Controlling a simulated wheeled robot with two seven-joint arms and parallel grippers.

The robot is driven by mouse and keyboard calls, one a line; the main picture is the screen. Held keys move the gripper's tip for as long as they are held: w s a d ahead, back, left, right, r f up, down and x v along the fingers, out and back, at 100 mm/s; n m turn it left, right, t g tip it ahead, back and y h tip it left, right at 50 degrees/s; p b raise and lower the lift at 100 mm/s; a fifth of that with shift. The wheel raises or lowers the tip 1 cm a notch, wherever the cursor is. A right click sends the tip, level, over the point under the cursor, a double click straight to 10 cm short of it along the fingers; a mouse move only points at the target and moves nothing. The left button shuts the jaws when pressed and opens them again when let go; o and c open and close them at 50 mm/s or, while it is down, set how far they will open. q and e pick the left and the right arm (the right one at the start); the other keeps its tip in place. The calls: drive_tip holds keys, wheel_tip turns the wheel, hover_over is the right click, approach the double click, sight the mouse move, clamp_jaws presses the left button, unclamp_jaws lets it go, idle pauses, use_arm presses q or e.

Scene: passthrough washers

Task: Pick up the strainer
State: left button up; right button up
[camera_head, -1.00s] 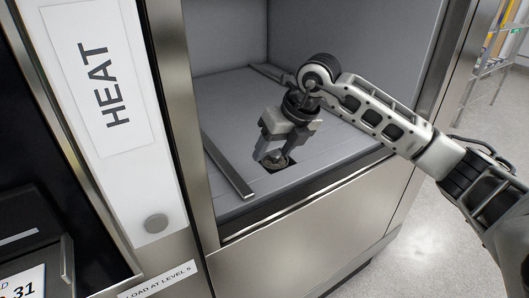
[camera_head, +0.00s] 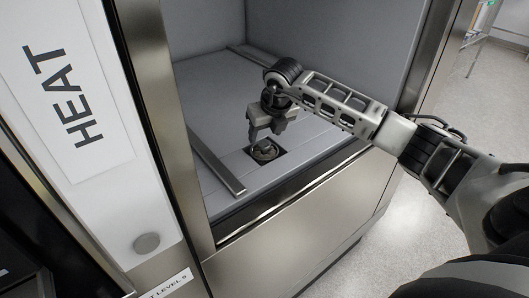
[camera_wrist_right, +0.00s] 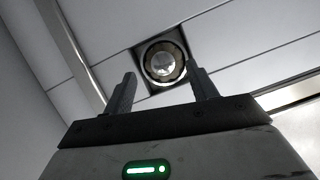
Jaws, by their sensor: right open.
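The strainer (camera_head: 265,151) is a small round metal piece. It sits in a dark square opening in the chamber floor; the right wrist view shows it as a ring with a bright centre (camera_wrist_right: 163,63). My right gripper (camera_head: 266,136) is just above it, pointing down, open and empty. In the right wrist view its two fingers (camera_wrist_right: 163,76) stand apart, with the strainer seen between and beyond their tips. I cannot tell whether any finger touches it. My left gripper is out of view.
The washer chamber floor (camera_head: 205,100) is grey panels. A raised metal rail (camera_head: 215,160) runs left of the opening. The chamber's front sill (camera_head: 300,185) and left door post (camera_head: 175,130) border the entry. The floor around the opening is clear.

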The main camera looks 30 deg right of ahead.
sight(265, 142)
drive_tip(key=x, duration=0.4)
drive_tip(key=shift+s+d+f, duration=0.1)
drive_tip(key=shift+s+f, duration=0.05)
drive_tip(key=shift+f, duration=0.3)
drive_tip(key=c, duration=1.1)
drive_tip(key=shift+r, duration=0.1)
